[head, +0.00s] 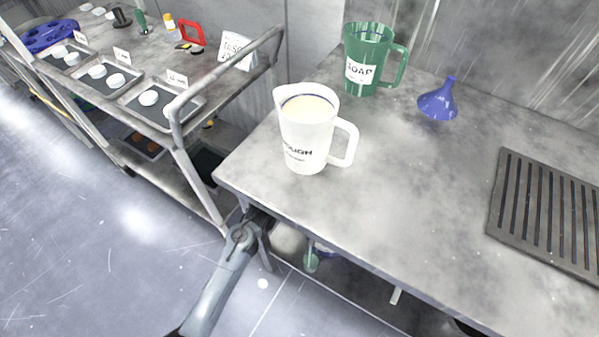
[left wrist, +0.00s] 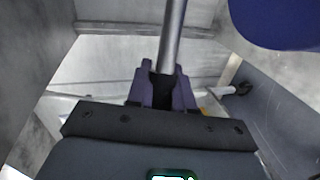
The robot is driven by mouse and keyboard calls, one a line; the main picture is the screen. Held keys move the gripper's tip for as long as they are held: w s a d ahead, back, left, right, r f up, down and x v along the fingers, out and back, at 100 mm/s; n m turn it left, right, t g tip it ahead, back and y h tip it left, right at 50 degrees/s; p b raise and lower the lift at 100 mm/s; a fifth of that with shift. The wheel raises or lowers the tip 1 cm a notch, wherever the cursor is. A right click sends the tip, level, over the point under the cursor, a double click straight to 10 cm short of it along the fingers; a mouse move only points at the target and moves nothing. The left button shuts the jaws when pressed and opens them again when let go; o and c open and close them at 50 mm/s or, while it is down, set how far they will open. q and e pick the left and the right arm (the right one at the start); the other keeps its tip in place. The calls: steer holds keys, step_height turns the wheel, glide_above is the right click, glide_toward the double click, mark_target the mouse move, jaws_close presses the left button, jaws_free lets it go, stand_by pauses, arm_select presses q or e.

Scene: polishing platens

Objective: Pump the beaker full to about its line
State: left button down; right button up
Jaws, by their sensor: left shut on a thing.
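A white beaker (head: 307,135) with a handle and the partly legible label "...OUGH" stands upright on the metal table. Cream liquid (head: 308,108) shows inside it, near a dark blue line below the rim; the exact gap is hard to tell. My left gripper (left wrist: 163,88) is shut on a grey metal rod (left wrist: 173,35) in the left wrist view. In the head view my left arm reaches to the table's front edge, below the beaker, and its fingertips are hidden there. My right gripper is not in view.
A green beaker labelled "SOAP" (head: 366,62) and a blue funnel (head: 438,100) stand behind on the table. A slotted grey drain plate (head: 548,215) lies at the right. A cart (head: 178,112) with trays stands left. The table front is clear.

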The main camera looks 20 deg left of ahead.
arm_select(q)
steer(key=shift+f, duration=0.15)
steer(key=c, duration=1.1)
jaws_free()
steer(key=shift+s+a+r+p, duration=0.1)
steer(key=shift+s+r+p, duration=0.15)
steer(key=shift+s+p, duration=0.2)
steer(key=p+v, duration=0.4)
steer(key=v, duration=0.5)
steer(key=shift+s, duration=0.35)
steer(key=shift+a, duration=0.15)
